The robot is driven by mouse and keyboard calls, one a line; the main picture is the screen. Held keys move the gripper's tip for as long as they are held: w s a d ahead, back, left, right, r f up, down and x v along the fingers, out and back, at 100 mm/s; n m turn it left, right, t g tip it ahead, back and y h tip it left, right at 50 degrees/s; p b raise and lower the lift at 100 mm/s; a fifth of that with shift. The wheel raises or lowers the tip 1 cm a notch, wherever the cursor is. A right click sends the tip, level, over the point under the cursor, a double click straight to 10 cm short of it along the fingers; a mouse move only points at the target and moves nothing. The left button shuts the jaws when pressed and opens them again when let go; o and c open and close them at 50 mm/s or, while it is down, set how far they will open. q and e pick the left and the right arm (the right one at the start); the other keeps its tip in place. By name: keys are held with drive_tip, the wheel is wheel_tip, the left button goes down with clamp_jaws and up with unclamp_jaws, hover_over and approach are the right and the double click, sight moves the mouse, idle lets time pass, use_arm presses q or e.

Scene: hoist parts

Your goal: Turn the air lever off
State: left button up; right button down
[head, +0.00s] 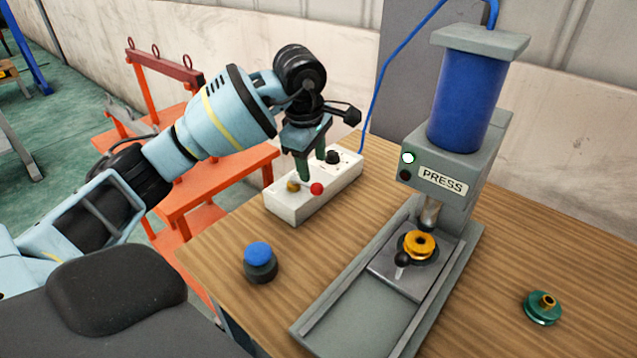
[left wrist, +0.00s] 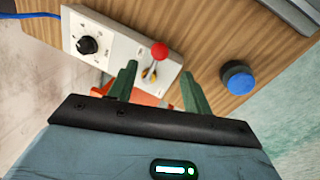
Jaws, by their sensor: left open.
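The air lever ends in a red ball knob (head: 316,188) and rises from a brass base (head: 292,186) on a white control box (head: 341,186). The left wrist view also shows the red knob (left wrist: 159,51) and the brass base (left wrist: 150,73). The lever leans away from its base toward the knob side. My left gripper (head: 311,170) is open, pointing down over the box beside the lever. In the left wrist view its green fingertips (left wrist: 158,70) lie on either side of the lever in the picture. Contact cannot be told. My right gripper is not in view.
A black dial (left wrist: 88,45) sits on the same box. A blue button (head: 258,255) stands near the table's front-left edge. The press (head: 465,150) with an orange wheel (head: 419,245) stands to the right. A green part (head: 542,308) lies at far right. An orange frame (head: 215,185) is behind.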

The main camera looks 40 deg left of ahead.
sight(316, 185)
use_arm(q)
drive_tip(key=f, duration=0.2)
drive_tip(key=w+f, duration=0.1)
drive_tip(key=f, duration=0.4)
drive_tip(key=shift+w+f, duration=0.15)
drive_tip(key=shift+w, duration=0.1)
clamp_jaws()
